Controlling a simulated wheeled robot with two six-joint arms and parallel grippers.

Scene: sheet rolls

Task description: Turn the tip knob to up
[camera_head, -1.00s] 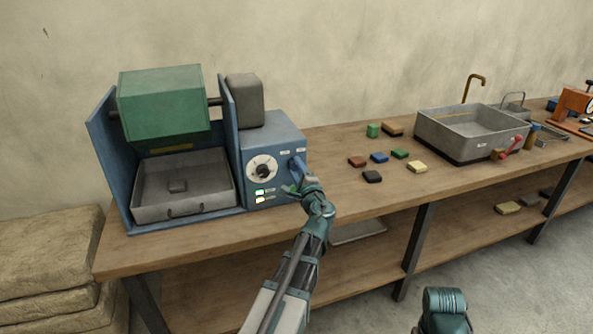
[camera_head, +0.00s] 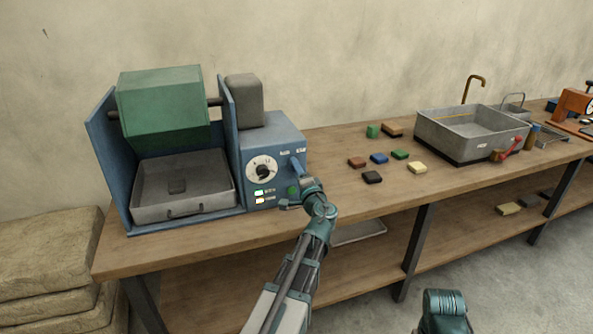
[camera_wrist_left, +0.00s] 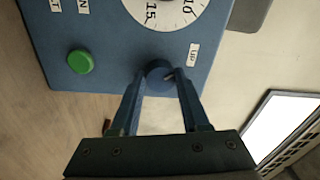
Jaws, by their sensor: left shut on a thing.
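The tip knob (camera_wrist_left: 159,73) is a small round blue knob on the blue control panel (camera_wrist_left: 110,52), beside a white label reading UP (camera_wrist_left: 193,55). My left gripper (camera_wrist_left: 161,78) is shut on it, one finger on each side, in the left wrist view. In the head view my left gripper (camera_head: 297,168) reaches the upper right of the panel front and mostly hides the knob. I cannot read the knob's pointing direction clearly. My right gripper is not in view.
A white dial (camera_head: 263,168) is left of the knob, and a green button (camera_wrist_left: 81,62) is near it. A green drum (camera_head: 165,105) hangs over a grey tray (camera_head: 185,210). Several coloured blocks lie right on the bench (camera_head: 330,150), near a grey basin (camera_head: 465,140).

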